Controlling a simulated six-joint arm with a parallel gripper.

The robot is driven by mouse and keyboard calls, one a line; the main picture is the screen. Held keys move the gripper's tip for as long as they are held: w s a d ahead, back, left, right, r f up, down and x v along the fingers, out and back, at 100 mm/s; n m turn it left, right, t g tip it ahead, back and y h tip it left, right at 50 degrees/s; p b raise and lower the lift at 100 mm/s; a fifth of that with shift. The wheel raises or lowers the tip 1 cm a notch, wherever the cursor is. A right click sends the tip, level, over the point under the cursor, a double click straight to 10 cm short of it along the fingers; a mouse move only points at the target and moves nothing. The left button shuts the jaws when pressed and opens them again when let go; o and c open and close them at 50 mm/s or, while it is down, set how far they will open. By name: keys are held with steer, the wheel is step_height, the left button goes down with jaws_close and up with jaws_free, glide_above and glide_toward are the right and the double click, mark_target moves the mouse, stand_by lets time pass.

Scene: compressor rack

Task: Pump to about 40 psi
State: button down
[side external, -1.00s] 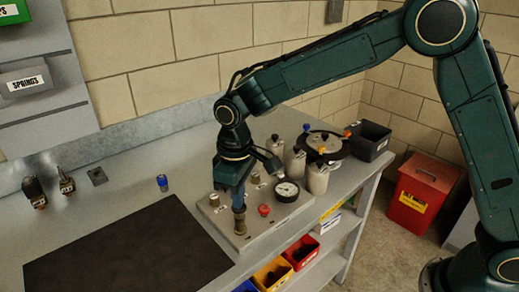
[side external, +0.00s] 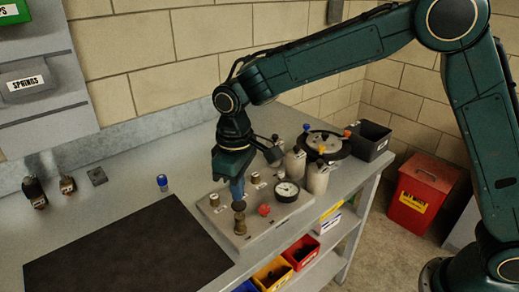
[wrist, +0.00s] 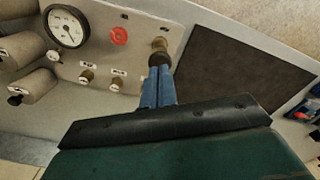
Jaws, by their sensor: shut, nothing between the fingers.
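My gripper (side external: 238,197) is shut and empty, pointing down over the pump post. In the wrist view its blue fingers (wrist: 160,72) end at the black knob (wrist: 159,59) on the brass pump post (wrist: 159,44). In the side view the knob (side external: 239,206) sits atop the post (side external: 240,225), just under the fingertips; I cannot tell whether they touch. The round white gauge (side external: 287,190) is on the same grey panel (side external: 225,225); it also shows in the wrist view (wrist: 66,27). Its needle is too small to read surely.
A red knob (side external: 264,209) and small brass fittings (side external: 215,201) stand on the panel near the post. Grey cylinders (side external: 318,178) and a dark round carousel (side external: 325,146) stand behind. A black mat (side external: 125,250) lies left. A blue-capped item (side external: 162,182) stands on the bench.

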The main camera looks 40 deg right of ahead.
steer(key=shift+r, duration=0.1)
stand_by(0.3)
steer(key=shift+r, duration=2.45)
